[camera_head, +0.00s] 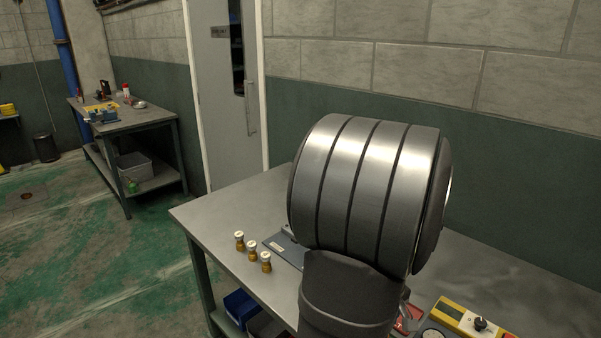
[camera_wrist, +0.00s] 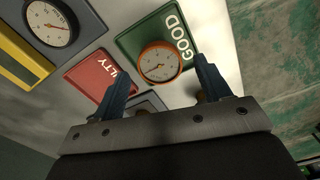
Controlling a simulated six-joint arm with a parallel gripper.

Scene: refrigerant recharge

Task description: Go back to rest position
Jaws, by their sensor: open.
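My gripper (camera_wrist: 162,74) shows in the wrist view with its two dark fingers apart and nothing between them. An orange-rimmed gauge (camera_wrist: 160,61) lies beyond the fingertips on a green plate marked GOOD (camera_wrist: 187,22). My arm fills the middle of the head view, reaching over the workbench (camera_head: 215,213), and hides my gripper and the green plate there.
A red plate (camera_wrist: 95,73), a dark-rimmed gauge (camera_wrist: 50,23) and a yellow device (camera_wrist: 22,58) lie beside the green plate. Several brass fittings with white tops (camera_head: 252,251) stand near the bench's left edge. A blue bin (camera_head: 241,306) sits below. A second table (camera_head: 140,118) stands far left.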

